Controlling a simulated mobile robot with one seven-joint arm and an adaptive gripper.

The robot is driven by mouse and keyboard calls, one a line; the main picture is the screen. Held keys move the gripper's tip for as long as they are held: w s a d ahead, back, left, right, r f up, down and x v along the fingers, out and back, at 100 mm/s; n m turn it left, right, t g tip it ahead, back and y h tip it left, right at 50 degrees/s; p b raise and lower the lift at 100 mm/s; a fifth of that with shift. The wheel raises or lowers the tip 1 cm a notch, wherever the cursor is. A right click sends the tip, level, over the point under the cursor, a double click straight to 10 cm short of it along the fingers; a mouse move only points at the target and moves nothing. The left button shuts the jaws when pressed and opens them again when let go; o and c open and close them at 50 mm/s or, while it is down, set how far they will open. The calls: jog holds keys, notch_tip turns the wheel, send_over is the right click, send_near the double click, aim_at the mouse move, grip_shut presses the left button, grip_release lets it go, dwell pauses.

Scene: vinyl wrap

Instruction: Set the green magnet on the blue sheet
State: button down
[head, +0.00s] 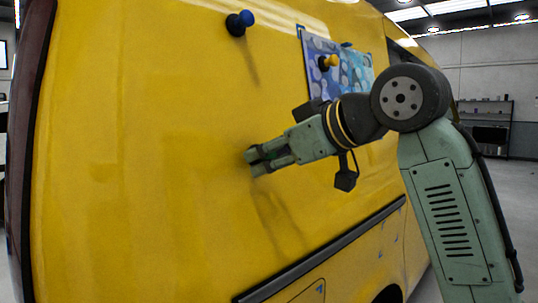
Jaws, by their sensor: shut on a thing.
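The blue sheet (348,78), patterned with pale blotches, lies on the side of the yellow van at the upper right of the head view. A yellow magnet (328,62) sits on it. My gripper (257,161) is lower and to the left of the sheet, in front of the bare yellow panel. It is shut on the green magnet (271,154), of which only a small green patch shows between the fingers. The fingers hide the rest of it. I cannot tell how far the gripper is from the panel.
A blue magnet (240,22) sits on the panel (120,150) at the upper left, apart from the sheet. A small dark blue thing (346,44) shows at the sheet's top edge. A dark rail (325,250) runs along the lower panel. The panel's middle left is clear.

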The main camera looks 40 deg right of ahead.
jog(key=f+p+v, duration=0.1)
jog(key=v, duration=0.5)
jog(key=shift+s+d, duration=0.15)
jog(key=shift+s, duration=0.5)
dwell(0.5)
